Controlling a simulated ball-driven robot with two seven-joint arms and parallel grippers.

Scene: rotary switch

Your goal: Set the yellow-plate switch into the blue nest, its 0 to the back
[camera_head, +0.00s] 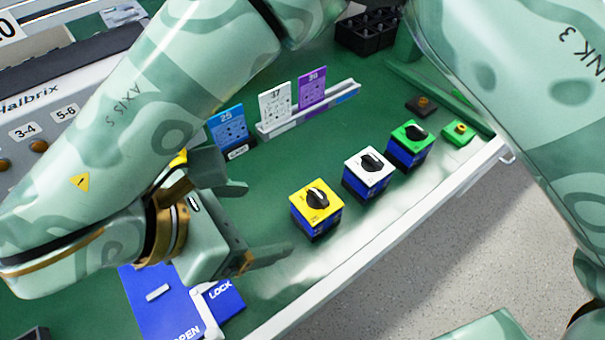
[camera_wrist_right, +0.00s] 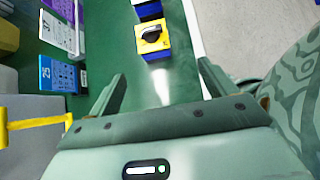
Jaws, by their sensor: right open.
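The yellow-plate switch (camera_head: 316,207) stands upright on the green bench, with a black knob on top and a blue body. It also shows in the right wrist view (camera_wrist_right: 152,46), ahead of the fingers. My right gripper (camera_head: 266,218) is open and empty, to the left of the switch and apart from it. Its fingers also frame bare bench in the wrist view (camera_wrist_right: 163,75). A blue plate (camera_head: 150,292) lettered LOCK and OPEN lies below this gripper, partly hidden by it. I cannot tell a nest cavity there. The 0 mark is too small to read. My left gripper is out of view.
A white-plate switch (camera_head: 366,167) and a green-plate switch (camera_head: 410,138) stand in line to the upper right. Cards in a rack (camera_head: 310,108) and a blue card (camera_head: 227,122) stand behind. The bench's pale front edge (camera_head: 380,247) runs close by. A black crate (camera_head: 368,32) is farther back.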

